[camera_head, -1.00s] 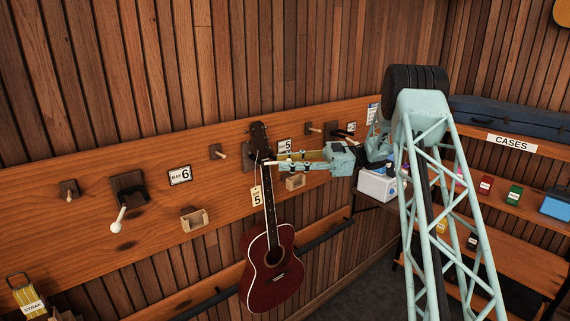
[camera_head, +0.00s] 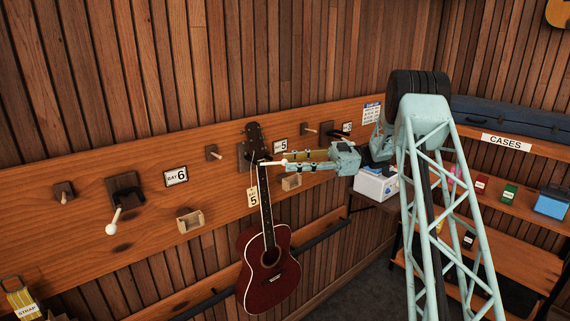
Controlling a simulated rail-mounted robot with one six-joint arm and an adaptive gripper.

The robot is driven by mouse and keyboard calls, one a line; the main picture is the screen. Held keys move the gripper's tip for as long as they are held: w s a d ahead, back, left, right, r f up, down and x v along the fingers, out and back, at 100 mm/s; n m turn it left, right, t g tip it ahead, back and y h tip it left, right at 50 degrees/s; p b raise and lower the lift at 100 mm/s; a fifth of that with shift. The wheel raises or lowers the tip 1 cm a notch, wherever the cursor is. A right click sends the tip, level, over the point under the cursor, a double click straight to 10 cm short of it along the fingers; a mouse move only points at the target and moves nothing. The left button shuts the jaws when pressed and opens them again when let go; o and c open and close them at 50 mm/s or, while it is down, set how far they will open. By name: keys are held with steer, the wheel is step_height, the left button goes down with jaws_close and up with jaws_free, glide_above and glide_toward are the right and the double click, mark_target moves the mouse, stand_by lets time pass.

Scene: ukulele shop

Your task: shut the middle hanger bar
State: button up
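A dark red guitar (camera_head: 268,272) hangs upright by its head at the wall hanger (camera_head: 243,154) beside the bay 5 sign, with a tag marked 5 on its neck. A pale hanger bar (camera_head: 273,163) crosses in front of the upper neck. My gripper (camera_head: 286,161) reaches in from the right, its fingertips by the bar's right end. Whether they touch the bar, and how far apart the fingers are, is too small to tell. At the left, the bay 6 hanger (camera_head: 126,187) has its pale, knob-ended bar sticking out and holds no guitar.
Small wooden boxes (camera_head: 190,221) and pegs (camera_head: 213,152) stick out of the wall board. A dark rail (camera_head: 320,238) runs low behind the guitar. A white box (camera_head: 375,184) and the cases shelf (camera_head: 512,143) stand to the right.

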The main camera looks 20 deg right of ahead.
steer(key=shift+s+d, duration=0.2)
steer(key=shift+d, duration=0.8)
steer(key=shift+s+d, duration=0.15)
steer(key=shift+d, duration=0.8)
